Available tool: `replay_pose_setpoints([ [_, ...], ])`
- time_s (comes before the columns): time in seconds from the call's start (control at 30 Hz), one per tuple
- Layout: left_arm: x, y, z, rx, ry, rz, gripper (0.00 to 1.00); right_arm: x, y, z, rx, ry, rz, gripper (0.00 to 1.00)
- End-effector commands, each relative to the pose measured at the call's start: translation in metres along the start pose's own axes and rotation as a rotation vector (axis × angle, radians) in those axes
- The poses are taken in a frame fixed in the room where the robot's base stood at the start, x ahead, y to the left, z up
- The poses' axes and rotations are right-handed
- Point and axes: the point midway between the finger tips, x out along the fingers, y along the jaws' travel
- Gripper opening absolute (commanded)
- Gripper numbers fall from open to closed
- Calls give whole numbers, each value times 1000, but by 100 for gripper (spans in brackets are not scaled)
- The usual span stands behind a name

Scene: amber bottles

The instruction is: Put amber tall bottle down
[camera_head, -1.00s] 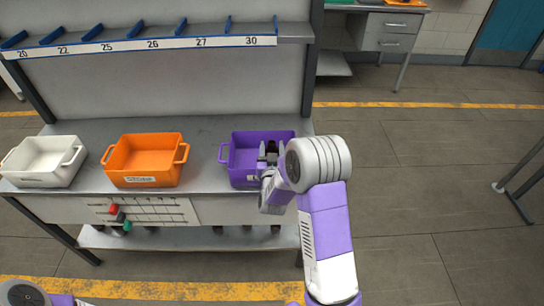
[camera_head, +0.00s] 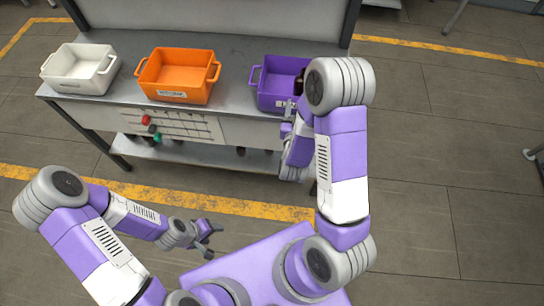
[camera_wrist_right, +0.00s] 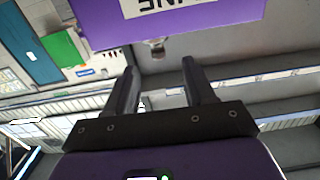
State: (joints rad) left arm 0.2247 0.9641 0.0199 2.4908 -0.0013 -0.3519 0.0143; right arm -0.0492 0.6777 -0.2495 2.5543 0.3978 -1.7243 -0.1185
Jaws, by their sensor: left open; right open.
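The amber bottle (camera_head: 299,82) shows as a dark shape inside the purple bin (camera_head: 268,97), at its right side, partly hidden by my right arm. My right gripper is just in front of the bin, largely hidden by its own arm in the head view. In the right wrist view my right gripper (camera_wrist_right: 163,88) is open with nothing between its fingers, and the bin's labelled wall (camera_wrist_right: 115,30) is above them. My left gripper (camera_head: 213,240) is open and empty, low in front of the bench, away from the bins.
An orange bin (camera_head: 178,76) and a white bin (camera_head: 80,70) stand left of the purple bin on the grey bench (camera_head: 228,75). Floor is clear to the right.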

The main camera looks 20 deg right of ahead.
Motion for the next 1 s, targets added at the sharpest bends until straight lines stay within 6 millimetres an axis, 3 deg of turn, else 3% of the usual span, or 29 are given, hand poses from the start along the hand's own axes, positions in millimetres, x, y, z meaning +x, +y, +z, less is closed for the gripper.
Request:
replay_pose_setpoints([
  [0.17, 0, 0, 0, 0, 0, 0, 63, -17, -27, 88, 33, -351, -118, 54],
  [0.3, 0, 0, 0, 0, 0, 0, 63, -67, -55, 172, 58, -743, -245, 54],
  [0.43, 0, 0, 0, 0, 0, 0, 63, -134, -72, 227, 62, -1094, -353, 54],
  [0.6, 0, 0, 0, 0, 0, 0, 63, -210, -79, 258, 43, -1434, -456, 54],
  [0.7, 0, 0, 0, 0, 0, 0, 63, -235, -79, 262, 30, -1545, -490, 54],
  [0.8, 0, 0, 0, 0, 0, 0, 63, -247, -78, 264, 22, -1597, -508, 54],
  [1.0, 0, 0, 0, 0, 0, 0, 63, -249, -78, 264, 20, -1606, -511, 54],
])
